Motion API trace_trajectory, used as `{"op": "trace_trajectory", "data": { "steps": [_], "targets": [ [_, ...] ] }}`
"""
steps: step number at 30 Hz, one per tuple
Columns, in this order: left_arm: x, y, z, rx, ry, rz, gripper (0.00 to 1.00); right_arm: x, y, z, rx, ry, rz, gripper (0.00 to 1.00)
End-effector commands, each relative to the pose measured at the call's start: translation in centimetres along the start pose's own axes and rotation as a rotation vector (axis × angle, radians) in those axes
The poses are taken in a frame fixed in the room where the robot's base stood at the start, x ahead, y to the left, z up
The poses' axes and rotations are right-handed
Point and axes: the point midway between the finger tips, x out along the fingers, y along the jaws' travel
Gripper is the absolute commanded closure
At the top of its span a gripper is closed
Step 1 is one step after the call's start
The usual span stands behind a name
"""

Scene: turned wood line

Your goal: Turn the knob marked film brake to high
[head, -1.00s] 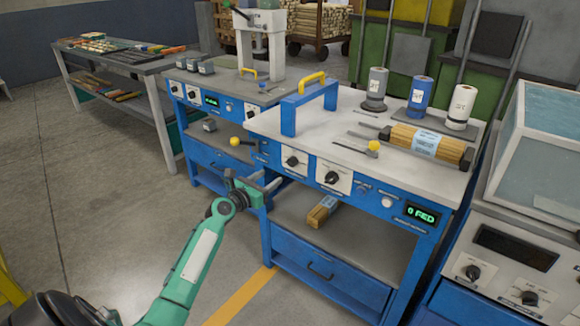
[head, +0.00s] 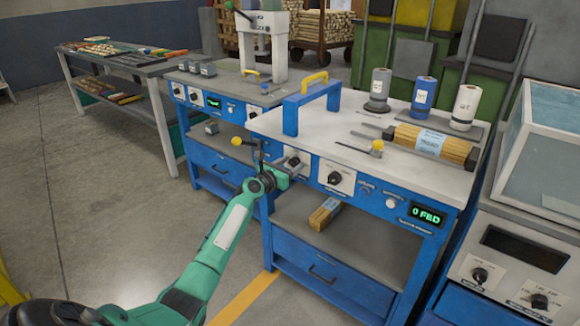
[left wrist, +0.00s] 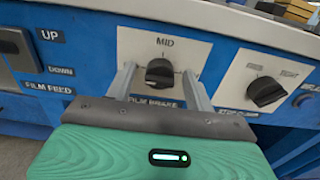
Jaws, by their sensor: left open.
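The film brake knob (left wrist: 159,72) is a black pointer knob on a white plate, seen in the left wrist view. "MID" is printed above it and "FILM BRAKE" below, partly hidden by my gripper. My left gripper (left wrist: 160,80) is open, with one finger on each side of the knob; I cannot tell whether they touch it. In the head view my left gripper (head: 288,170) is at the left knob plate on the front of the blue bench (head: 405,180) and hides part of that plate. My right gripper is not in view.
Right of the film brake is another black knob (left wrist: 265,92), which also shows in the head view (head: 335,178). Left is the film feed UP/DOWN switch (left wrist: 18,50). A lever with a yellow ball (head: 237,141) sticks out near my gripper. A green display (head: 427,214) reads "0 FED".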

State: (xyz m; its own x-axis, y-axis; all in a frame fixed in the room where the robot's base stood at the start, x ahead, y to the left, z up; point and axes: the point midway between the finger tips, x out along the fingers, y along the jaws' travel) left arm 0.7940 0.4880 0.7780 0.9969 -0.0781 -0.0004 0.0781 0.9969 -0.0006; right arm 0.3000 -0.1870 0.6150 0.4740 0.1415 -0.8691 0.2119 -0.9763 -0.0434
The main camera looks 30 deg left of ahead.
Motion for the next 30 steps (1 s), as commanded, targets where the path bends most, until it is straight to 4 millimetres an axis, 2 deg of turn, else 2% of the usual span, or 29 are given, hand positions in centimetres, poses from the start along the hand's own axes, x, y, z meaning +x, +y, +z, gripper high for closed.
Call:
{"op": "trace_trajectory", "data": {
  "steps": [4, 11, 20, 30],
  "targets": [
    [-0.01, 0.0, 0.02, 0.0, 0.0, 0.0, 0.46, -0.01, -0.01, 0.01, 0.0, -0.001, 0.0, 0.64],
    [-0.02, -0.01, 0.01, 0.001, 0.0, 0.0, 0.91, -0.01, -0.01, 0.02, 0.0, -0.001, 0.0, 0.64],
    [-0.02, -0.03, -0.02, 0.03, 0.0, 0.0, 0.91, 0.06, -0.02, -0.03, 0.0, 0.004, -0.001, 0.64],
    [-0.01, -0.16, -0.11, 0.235, -0.001, 0.0, 0.91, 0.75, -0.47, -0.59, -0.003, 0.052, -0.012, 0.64]
  ]
}}
